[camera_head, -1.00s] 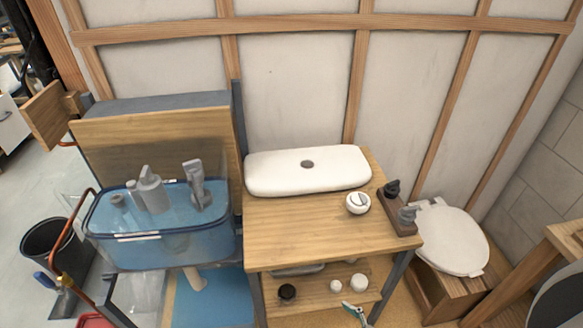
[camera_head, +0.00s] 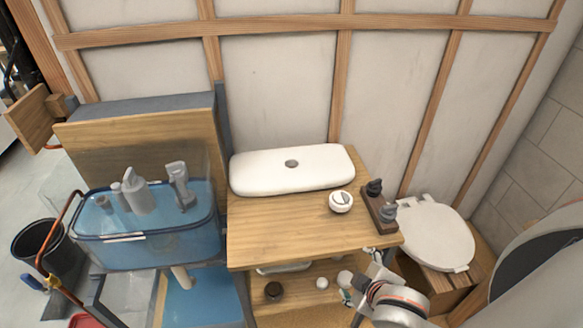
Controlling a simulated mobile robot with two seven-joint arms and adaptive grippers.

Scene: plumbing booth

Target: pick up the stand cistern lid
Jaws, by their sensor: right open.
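The white cistern lid (camera_head: 270,172) lies flat along the back of the wooden stand top (camera_head: 280,230). It is a long rounded slab with a small dark round spot in its middle. Nothing covers it. My right gripper (camera_head: 366,284) is at the bottom right, in front of the stand's front right corner. It is open and well apart from the lid. Its fingers are small and partly hard to make out against the shelf. My left gripper is not in view.
A white round button (camera_head: 341,202) and a dark block with grey fittings (camera_head: 380,210) stand on the right of the top. A blue water tub (camera_head: 145,245) is at left, a toilet seat (camera_head: 435,235) at right. The front middle of the top is clear.

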